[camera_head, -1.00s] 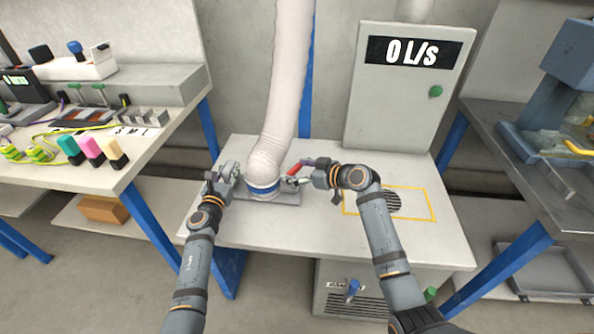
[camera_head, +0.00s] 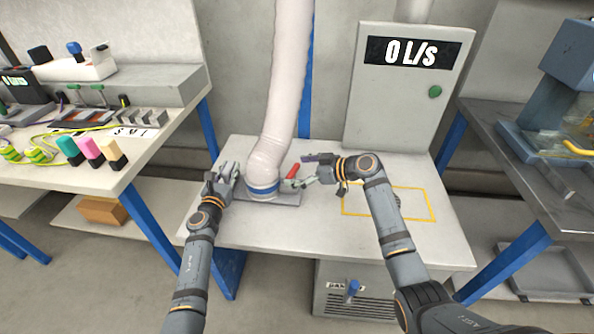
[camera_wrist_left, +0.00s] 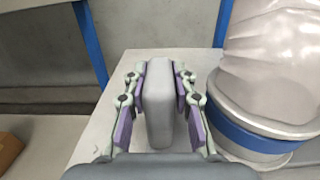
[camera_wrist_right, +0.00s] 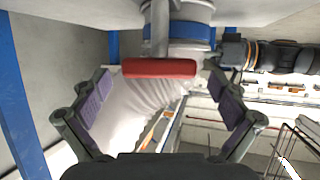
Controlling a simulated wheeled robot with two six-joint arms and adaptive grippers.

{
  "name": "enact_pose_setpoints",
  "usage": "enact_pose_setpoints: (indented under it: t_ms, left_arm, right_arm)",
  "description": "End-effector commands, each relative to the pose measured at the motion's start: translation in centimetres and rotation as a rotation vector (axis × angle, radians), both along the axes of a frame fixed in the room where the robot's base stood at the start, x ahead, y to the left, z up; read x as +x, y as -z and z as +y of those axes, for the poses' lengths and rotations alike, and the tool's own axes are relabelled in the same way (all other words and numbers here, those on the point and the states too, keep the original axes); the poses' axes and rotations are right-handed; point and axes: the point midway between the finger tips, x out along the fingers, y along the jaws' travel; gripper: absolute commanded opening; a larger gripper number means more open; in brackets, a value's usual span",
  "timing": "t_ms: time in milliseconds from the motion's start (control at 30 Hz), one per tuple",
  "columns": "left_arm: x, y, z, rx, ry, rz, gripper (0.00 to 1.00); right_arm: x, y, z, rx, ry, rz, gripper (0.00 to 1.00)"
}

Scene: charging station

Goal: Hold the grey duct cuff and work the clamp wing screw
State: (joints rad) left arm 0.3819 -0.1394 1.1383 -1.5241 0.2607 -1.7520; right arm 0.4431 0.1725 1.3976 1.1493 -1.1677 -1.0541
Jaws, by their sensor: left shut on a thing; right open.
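The wide pale duct (camera_head: 285,90) comes down to a blue band (camera_head: 262,189) on a grey base plate (camera_head: 285,198). My left gripper (camera_head: 226,176) is shut on an upright grey block, seen between its fingers in the left wrist view (camera_wrist_left: 158,105), just left of the duct's end; I take it for the cuff's grip. The red wing screw handle (camera_head: 293,171) stands right of the band; in the right wrist view (camera_wrist_right: 158,68) it lies crosswise on a grey shaft (camera_wrist_right: 159,30). My right gripper (camera_head: 307,171) is open, its fingers spread either side of the handle, apart from it.
A grey cabinet (camera_head: 405,110) with a "0 L/s" display stands behind at the right. A yellow-outlined area (camera_head: 415,218) lies on the white table (camera_head: 300,230), partly under my right arm. A left bench (camera_head: 85,178) holds coloured blocks and cables.

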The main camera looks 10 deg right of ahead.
Motion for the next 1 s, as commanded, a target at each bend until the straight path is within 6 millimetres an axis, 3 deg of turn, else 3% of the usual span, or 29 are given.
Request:
enact_pose_setpoints:
  t_ms: [267,700,1000]
  left_arm:
    - [0.0,0.0,0.1,0.0,-0.001,0.0,0.0]
    - [0.0,0.0,0.1,0.001,-0.001,0.0,0.0]
    - [0.0,0.0,0.1,0.001,-0.001,0.0,0.0]
  right_arm:
    - [-0.7,-0.4,-1.2,-0.004,0.003,-0.001,0.98]
    - [-5.8,-4.0,-8.4,-0.005,0.002,0.0,0.98]
    - [-6.5,-4.6,-9.1,0.001,0.0,0.001,0.98]
